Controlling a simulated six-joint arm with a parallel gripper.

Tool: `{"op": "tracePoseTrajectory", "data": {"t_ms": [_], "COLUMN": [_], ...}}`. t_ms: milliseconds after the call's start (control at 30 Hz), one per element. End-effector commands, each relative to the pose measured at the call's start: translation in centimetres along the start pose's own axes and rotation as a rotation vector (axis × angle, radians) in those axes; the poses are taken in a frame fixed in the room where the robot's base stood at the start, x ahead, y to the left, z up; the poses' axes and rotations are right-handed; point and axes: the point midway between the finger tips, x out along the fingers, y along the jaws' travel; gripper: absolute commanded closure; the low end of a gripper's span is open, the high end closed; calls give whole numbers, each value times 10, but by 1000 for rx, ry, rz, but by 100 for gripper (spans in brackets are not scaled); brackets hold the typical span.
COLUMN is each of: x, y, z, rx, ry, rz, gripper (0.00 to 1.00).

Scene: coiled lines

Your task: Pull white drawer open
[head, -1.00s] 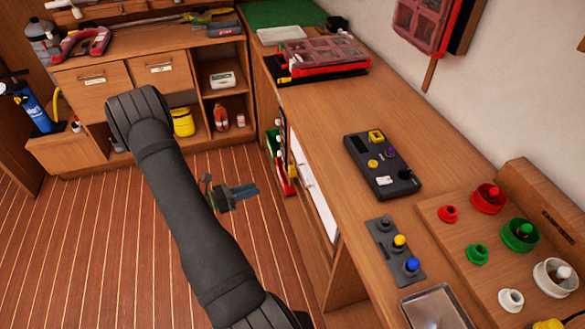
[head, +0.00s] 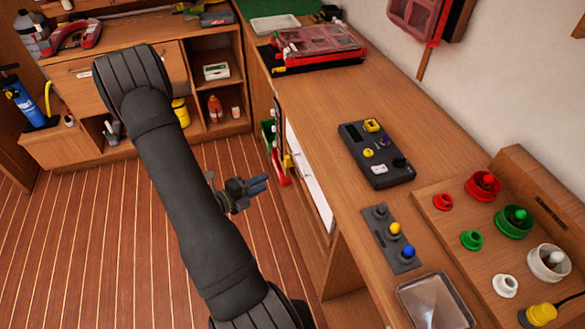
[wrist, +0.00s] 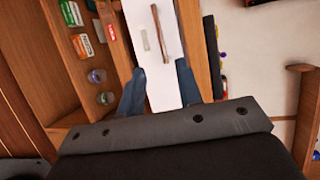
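The white drawer (head: 311,182) is a white front panel set in the side of the long wooden bench, seen at a steep angle in the head view. In the wrist view the white drawer front (wrist: 160,75) fills the middle, with a thin brown bar handle (wrist: 161,34) and a small pale label beside it. My gripper (head: 262,184) is just left of the drawer front, apart from it. In the wrist view my gripper (wrist: 160,82) is open, its two blue fingers spread with nothing between them. The handle lies beyond the fingertips.
Open shelves with small boxes (wrist: 82,45) and jars lie left of the drawer in the wrist view. The benchtop holds a dark control box (head: 376,155), a joystick panel (head: 391,239) and a metal tray (head: 436,302). The floor left of the bench is clear.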

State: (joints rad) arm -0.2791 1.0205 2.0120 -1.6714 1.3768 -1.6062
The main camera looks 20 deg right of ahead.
Motion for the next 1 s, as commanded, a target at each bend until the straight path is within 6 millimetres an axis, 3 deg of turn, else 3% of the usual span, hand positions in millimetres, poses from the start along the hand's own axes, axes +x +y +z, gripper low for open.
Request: {"op": "tracePoseTrajectory", "data": {"t_ms": [600, 800, 1000], "x": [102, 125, 133], "y": [0, 0, 0], "z": [-2, -1, -1], "rx": [2, 1, 1], "ry": [5, 3, 1], "rz": [-1, -1, -1], "gripper": [68, 68, 68]}}
